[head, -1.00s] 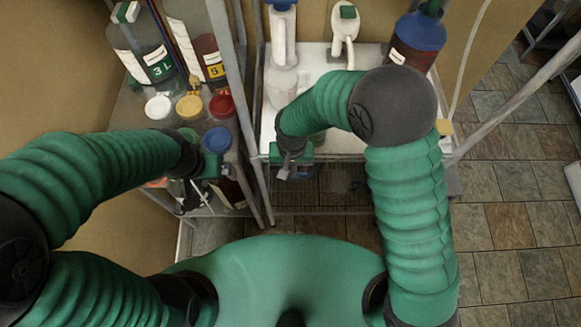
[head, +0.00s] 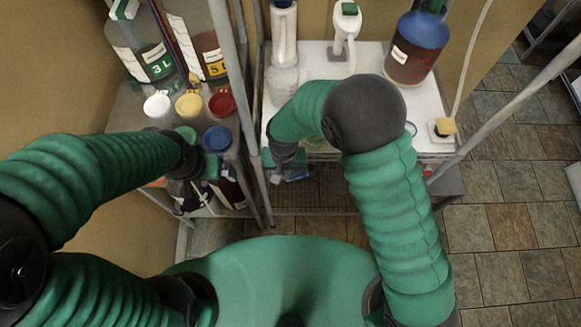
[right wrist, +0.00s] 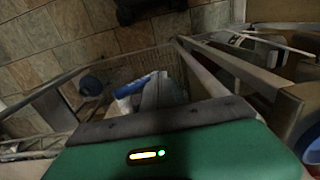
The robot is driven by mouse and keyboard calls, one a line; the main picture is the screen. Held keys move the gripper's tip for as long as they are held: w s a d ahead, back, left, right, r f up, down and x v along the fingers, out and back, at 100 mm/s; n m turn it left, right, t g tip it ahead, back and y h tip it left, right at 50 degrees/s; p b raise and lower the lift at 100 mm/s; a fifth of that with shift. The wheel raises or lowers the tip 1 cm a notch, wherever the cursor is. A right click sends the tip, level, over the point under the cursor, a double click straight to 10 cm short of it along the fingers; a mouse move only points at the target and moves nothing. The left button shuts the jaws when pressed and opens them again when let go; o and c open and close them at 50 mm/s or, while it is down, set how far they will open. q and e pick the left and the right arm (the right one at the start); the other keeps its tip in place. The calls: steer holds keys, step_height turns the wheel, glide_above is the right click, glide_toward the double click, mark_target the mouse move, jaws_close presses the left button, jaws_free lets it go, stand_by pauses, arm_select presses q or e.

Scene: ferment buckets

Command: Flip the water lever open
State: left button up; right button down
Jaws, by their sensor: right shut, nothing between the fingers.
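A white tap-like fixture (head: 342,38) with a green-topped part stands at the back of the white shelf top; I cannot tell for sure whether this is the water lever. My right gripper (head: 290,174) is low at the front left edge of the white shelf, well apart from the fixture. Its fingers also show in the right wrist view (right wrist: 160,92), shut and empty. My left gripper (head: 198,192) hangs in front of the dark shelf on the left; its fingers are too small and dark to read.
White (head: 157,105), yellow (head: 189,104), red (head: 222,104) and blue (head: 217,139) lids top containers on the left. A clear jug (head: 282,84) and a blue-topped brown bottle (head: 416,50) stand on the white shelf (head: 380,65). Metal posts (head: 250,110) separate the shelves. Tiled floor lies right.

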steer(key=shift+a+f, duration=0.25)
steer(key=shift+f, duration=0.4)
steer(key=shift+d+f, duration=0.1)
stand_by(0.3)
steer(key=shift+r+p, duration=0.6)
steer(key=shift+r, duration=0.25)
step_height(320, 180, up, 17)
steer(key=shift+f, duration=0.15)
